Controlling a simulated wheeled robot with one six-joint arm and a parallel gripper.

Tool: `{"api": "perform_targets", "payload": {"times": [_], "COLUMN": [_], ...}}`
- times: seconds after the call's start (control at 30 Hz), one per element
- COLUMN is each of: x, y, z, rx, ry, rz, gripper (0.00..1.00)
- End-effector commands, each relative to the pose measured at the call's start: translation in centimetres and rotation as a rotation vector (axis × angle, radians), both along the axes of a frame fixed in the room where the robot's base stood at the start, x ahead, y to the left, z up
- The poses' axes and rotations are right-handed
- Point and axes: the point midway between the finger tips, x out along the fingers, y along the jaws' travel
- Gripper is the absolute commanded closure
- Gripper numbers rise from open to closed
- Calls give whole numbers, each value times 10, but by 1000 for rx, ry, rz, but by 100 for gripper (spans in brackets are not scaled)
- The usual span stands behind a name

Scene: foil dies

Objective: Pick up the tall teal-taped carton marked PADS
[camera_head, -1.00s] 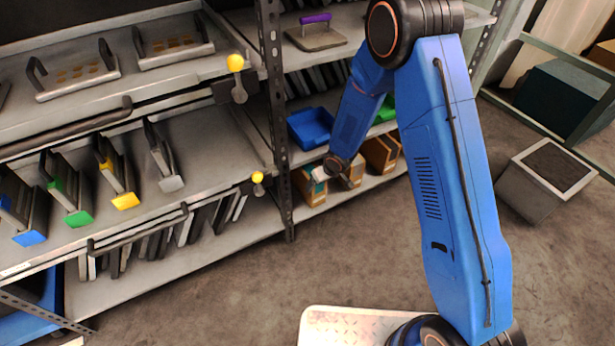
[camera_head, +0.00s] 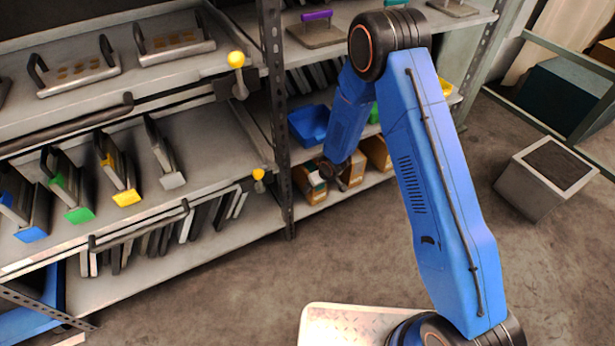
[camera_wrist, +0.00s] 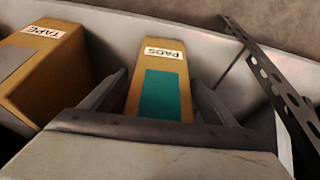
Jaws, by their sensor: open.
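The tall carton marked PADS (camera_wrist: 164,61) stands in the middle of the wrist view, brown with a teal patch and a white label. My gripper (camera_wrist: 160,95) is open, with one finger on each side of the carton. I cannot tell whether either finger touches it. In the head view the carton (camera_head: 315,186) shows on the lower shelf, partly hidden by my gripper and wrist.
A brown carton marked TAPE (camera_wrist: 45,65) stands to the left of the PADS carton in the wrist view. A perforated shelf post (camera_wrist: 270,75) rises on the right. A blue bin (camera_head: 308,124) sits on the shelf above.

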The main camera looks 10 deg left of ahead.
Motion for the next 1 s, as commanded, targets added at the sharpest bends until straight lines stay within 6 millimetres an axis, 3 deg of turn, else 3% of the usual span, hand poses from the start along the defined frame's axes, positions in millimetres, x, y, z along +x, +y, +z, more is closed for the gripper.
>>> {"api": "perform_targets", "payload": {"times": [0.07, 0.33, 1.0], "x": [0, 0, -2], "y": [0, 0, 3], "z": [0, 0, 6], "rx": [0, 0, 1], "ry": [0, 0, -1], "rz": [0, 0, -3], "gripper": [20, 82, 84]}}
